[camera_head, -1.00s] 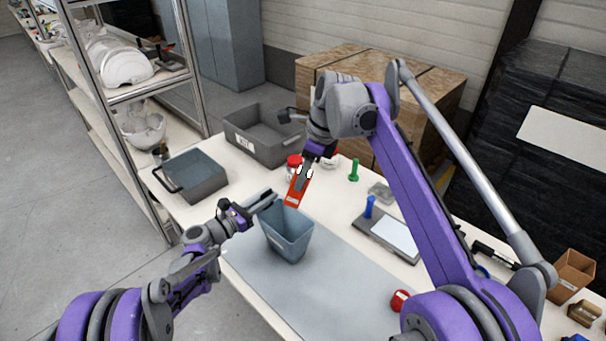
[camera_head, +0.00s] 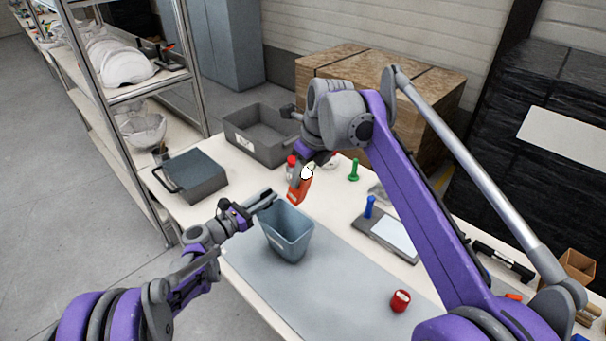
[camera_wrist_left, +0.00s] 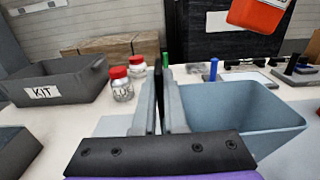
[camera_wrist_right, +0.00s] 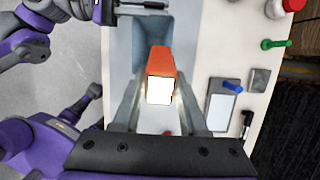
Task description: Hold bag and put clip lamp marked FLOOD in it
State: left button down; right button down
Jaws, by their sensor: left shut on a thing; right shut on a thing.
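The bag (camera_head: 288,238) is a blue-grey open-topped container on the grey mat; it also shows in the left wrist view (camera_wrist_left: 240,112). My left gripper (camera_head: 268,200) is shut on its rim at the left. My right gripper (camera_head: 304,172) is shut on an orange-red clip lamp (camera_head: 298,192) with a bright white face. The lamp hangs above the far side of the bag's opening. In the right wrist view the lamp (camera_wrist_right: 160,75) sits between the fingers with the bag (camera_wrist_right: 150,35) beyond it. I cannot read a FLOOD mark on it.
A grey bin marked KIT (camera_wrist_left: 50,88) and a dark grey tray (camera_head: 195,178) stand at the back left. Red-lidded jars (camera_wrist_left: 121,84), a green peg (camera_head: 353,170), a blue-handled stamp pad (camera_head: 388,236) and a red cylinder (camera_head: 400,300) stand around.

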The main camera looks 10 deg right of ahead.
jog(key=shift+w+a, duration=0.3)
jog(key=shift+a, duration=0.45)
jog(key=shift+w+a, duration=0.3)
jog(key=shift+a, duration=0.45)
notch_tip(320, 180, down, 17)
dwell(1.7)
